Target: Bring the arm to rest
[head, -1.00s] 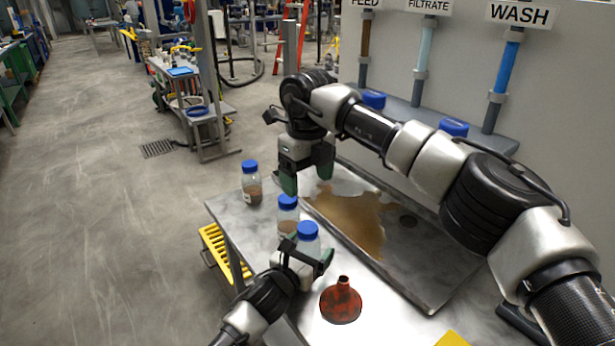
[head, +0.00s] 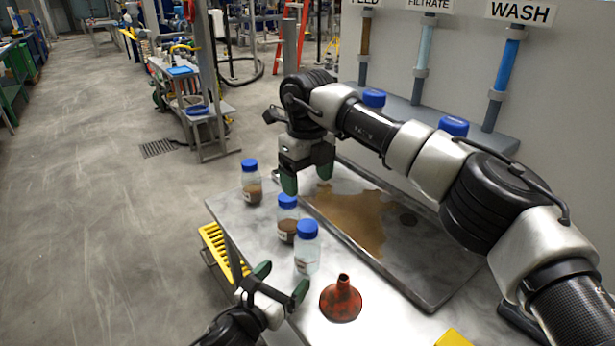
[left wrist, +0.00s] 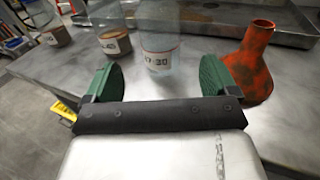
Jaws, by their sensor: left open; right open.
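My left gripper (head: 281,281) is open and empty at the table's near left edge, just short of the nearest bottle. It also shows in the left wrist view (left wrist: 157,80), with green fingertips spread apart. My right gripper (head: 307,180) is open, pointing down over the tray's far left corner. The nearest blue-capped bottle (head: 307,255) stands upright, with clear contents. Behind it stand two more blue-capped bottles with brown contents, a middle one (head: 287,222) and a far one (head: 251,184). In the left wrist view the nearest bottle (left wrist: 158,40) stands beyond the fingertips, apart from them.
A red-orange funnel (head: 341,302) stands on the table (head: 235,222), right of my left gripper. A shallow metal tray (head: 440,285) holds a brown puddle (head: 350,220). A yellow rack (head: 222,252) is at the table's left side. The floor to the left is clear.

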